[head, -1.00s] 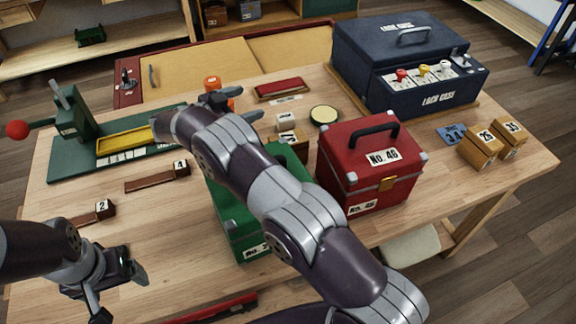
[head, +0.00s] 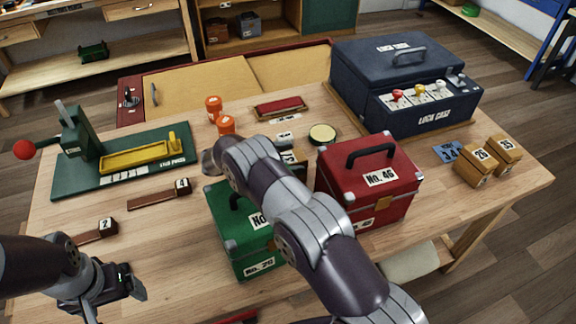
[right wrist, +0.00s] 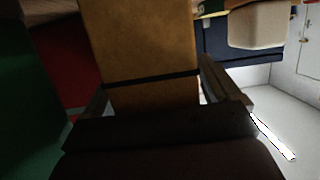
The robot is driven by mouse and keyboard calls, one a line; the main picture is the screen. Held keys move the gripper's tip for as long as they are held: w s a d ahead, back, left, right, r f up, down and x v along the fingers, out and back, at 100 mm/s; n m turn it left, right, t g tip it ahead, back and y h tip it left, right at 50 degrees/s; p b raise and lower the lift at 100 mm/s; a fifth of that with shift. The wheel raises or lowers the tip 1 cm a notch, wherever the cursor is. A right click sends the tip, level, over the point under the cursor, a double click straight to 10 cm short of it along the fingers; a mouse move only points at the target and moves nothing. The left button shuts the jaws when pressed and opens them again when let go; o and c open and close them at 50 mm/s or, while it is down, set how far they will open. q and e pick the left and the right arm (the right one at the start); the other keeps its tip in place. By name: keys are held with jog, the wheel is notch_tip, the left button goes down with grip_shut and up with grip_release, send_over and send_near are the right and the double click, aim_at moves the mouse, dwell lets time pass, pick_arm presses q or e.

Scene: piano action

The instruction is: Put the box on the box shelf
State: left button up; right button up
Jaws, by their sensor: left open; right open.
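A green box (head: 235,235) with a number label stands on the table, partly hidden by my right arm. A red box (head: 368,185) labelled No. 46 with a black handle stands to its right. A low shelf unit (head: 270,28) at the back holds an orange box (head: 216,30) and a grey box (head: 248,25); I cannot tell whether it is the box shelf. My right gripper (right wrist: 158,92) is open, a tan wooden block (right wrist: 140,40) showing between its fingers; contact is unclear. In the head view my arm hides it. My left gripper (head: 114,300) is open and empty at the table's lower left.
A blue lock case (head: 400,85) stands at the back right, with wooden blocks (head: 480,165) in front. A green lever press (head: 75,140) with a yellow tray (head: 140,158) is at left. Orange jars (head: 214,106) stand mid-table.

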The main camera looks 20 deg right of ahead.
jog(key=c, duration=1.2)
jog(key=shift+a, duration=0.1)
